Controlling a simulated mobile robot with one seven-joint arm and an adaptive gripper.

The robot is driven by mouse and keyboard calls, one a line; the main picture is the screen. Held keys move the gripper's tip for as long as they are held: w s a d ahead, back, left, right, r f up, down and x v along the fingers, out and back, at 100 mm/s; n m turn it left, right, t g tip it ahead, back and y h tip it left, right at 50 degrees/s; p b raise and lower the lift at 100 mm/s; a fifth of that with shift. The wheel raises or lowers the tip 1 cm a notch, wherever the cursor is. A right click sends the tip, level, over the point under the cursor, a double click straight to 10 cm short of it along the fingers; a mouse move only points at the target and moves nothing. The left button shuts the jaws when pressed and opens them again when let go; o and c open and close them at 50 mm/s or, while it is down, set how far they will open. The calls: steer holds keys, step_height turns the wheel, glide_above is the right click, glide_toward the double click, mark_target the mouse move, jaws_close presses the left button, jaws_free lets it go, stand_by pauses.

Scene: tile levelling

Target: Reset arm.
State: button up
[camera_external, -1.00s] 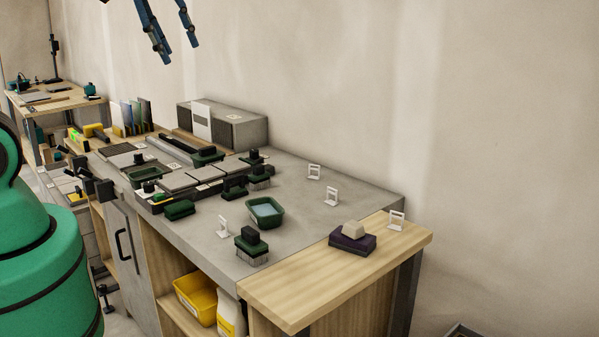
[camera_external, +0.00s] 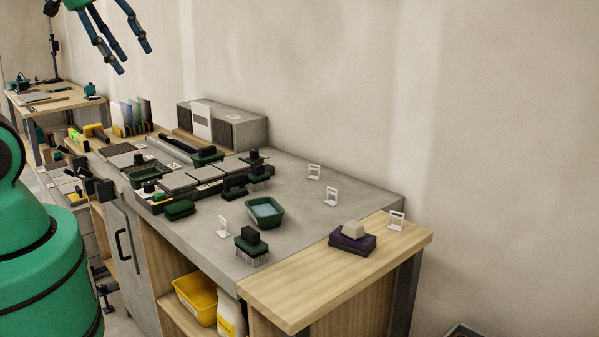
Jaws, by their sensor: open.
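My gripper (camera_external: 134,62) hangs in the air at the top left of the view, high above the workbench (camera_external: 300,190). Its dark blue fingers point down and are spread apart, with nothing between them. It touches nothing. The green part above the fingers is cut off by the top edge of the frame. The rest of my arm between gripper and base is out of view.
On the bench are a green tub (camera_external: 265,212), a dark green brush (camera_external: 251,246), grey tiles (camera_external: 178,180) and small white stands (camera_external: 331,196). A purple block (camera_external: 352,241) lies on the wooden end. A grey box (camera_external: 240,128) stands against the wall.

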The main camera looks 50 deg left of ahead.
step_height(320, 180, down, 3)
steer(key=shift+r+b, duration=0.2)
steer(key=shift+b, duration=0.95)
